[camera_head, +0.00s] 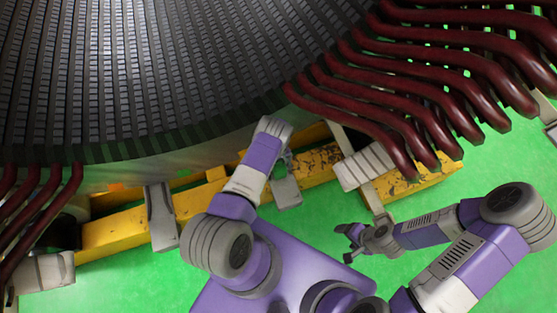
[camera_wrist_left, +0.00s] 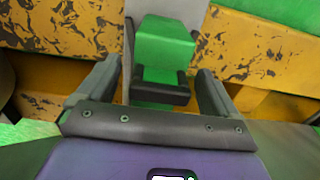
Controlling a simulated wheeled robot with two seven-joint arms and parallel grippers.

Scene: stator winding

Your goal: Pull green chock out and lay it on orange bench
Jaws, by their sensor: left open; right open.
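The green chock (camera_wrist_left: 165,45) shows in the left wrist view, seated in a grey slot against the worn yellow-orange bench (camera_wrist_left: 65,25). A dark U-shaped piece (camera_wrist_left: 162,94) crosses its near side. My left gripper (camera_wrist_left: 156,72) is open, its two fingers spread on either side of the chock with gaps beside it. In the head view my left wrist reaches the bench (camera_head: 125,233) below the stator, and the wrist mostly hides the chock. My right gripper (camera_head: 357,238) is open and empty, over the green floor away from the bench.
The large dark stator (camera_head: 130,80) curves over the bench. Dark red coil bars (camera_head: 420,75) jut out at the upper right, with more at the left (camera_head: 40,215). Grey blocks (camera_head: 162,215) stand along the bench. Green floor (camera_head: 130,285) is open in front.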

